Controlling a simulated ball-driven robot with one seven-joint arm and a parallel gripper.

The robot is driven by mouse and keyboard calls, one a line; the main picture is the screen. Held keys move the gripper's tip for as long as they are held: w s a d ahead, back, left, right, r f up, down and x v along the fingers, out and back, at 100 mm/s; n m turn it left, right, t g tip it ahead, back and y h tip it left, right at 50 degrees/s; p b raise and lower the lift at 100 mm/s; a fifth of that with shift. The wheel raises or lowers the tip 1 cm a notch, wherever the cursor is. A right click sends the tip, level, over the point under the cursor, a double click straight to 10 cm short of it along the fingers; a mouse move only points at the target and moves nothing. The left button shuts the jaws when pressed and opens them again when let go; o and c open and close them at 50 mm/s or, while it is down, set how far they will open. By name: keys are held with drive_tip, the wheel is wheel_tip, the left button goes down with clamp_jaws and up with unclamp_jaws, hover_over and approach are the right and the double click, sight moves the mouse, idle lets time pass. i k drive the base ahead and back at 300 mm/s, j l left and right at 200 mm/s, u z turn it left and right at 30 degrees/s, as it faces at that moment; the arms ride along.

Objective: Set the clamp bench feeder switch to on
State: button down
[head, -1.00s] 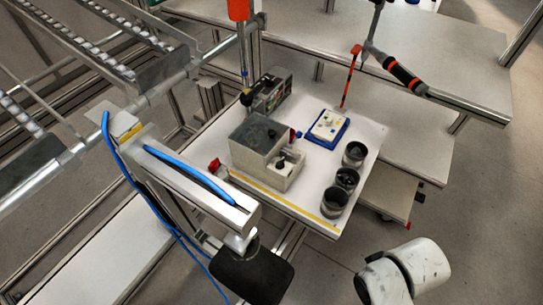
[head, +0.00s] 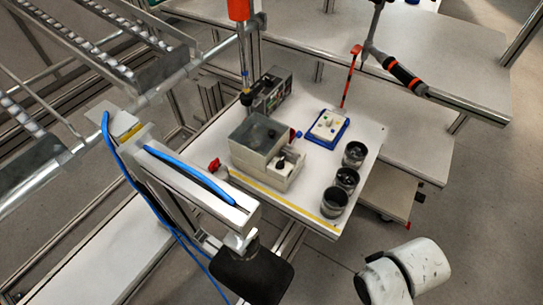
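On the small white bench (head: 310,200) stands a grey box (head: 246,155) with an open or see-through dark top. A lower pale housing (head: 289,178) is joined to its right front side. A small black knob or switch (head: 281,162) sits on this housing; which way it is set is too small to tell. I cannot tell for sure that this is the feeder switch. A white jointed part of my arm (head: 405,270) shows at the bottom right, well apart from the bench. My gripper is not in view.
Three dark cups (head: 347,178) stand along the bench's right edge. A blue tray (head: 328,129) with a white piece and a dark device (head: 266,92) stand behind. A red-tipped tool (head: 351,65) hangs above. A post with a blue cable (head: 190,172) rises at the left front.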

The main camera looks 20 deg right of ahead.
sight(279, 165)
drive_tip(key=l+u, duration=0.1)
drive_tip(key=l, duration=1.3)
drive_tip(key=k, duration=0.05)
